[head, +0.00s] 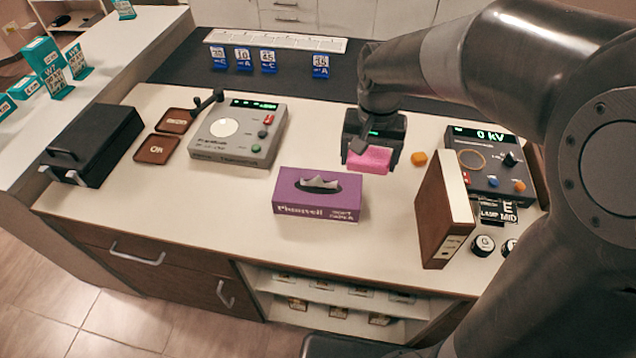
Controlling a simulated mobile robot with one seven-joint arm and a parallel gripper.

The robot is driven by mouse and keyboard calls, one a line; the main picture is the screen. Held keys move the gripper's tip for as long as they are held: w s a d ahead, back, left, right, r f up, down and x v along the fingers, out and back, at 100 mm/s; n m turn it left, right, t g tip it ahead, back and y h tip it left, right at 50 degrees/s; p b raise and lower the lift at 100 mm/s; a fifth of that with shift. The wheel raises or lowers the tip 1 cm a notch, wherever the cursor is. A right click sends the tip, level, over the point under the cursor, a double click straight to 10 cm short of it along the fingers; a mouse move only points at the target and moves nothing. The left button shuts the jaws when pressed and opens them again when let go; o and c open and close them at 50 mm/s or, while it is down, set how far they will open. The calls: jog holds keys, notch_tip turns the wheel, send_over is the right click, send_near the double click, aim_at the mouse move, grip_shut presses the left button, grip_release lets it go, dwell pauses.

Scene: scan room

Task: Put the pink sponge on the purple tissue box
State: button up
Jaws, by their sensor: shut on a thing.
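The pink sponge (369,160) is between the fingers of my gripper (371,158), which is shut on it. The picture does not clearly show whether the sponge touches the table. The purple tissue box (315,208) lies on the cream tabletop to the left of and nearer than the sponge. A grey-white tissue (318,183) sticks out of its dark oval opening. My gripper and the sponge are apart from the box. My arm comes in from the right and hides part of the table.
A brown and white binder (443,215) stands upright right of the tissue box. A grey console (240,134) stands left, a "0 kV" unit (484,150) right, and a black case (92,145) far left.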

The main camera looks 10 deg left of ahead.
send_over(318, 190)
notch_tip(318, 190, down, 6)
jog(key=shift+f, duration=2.2)
jog(key=shift+f, duration=0.1)
jog(key=o, duration=0.9)
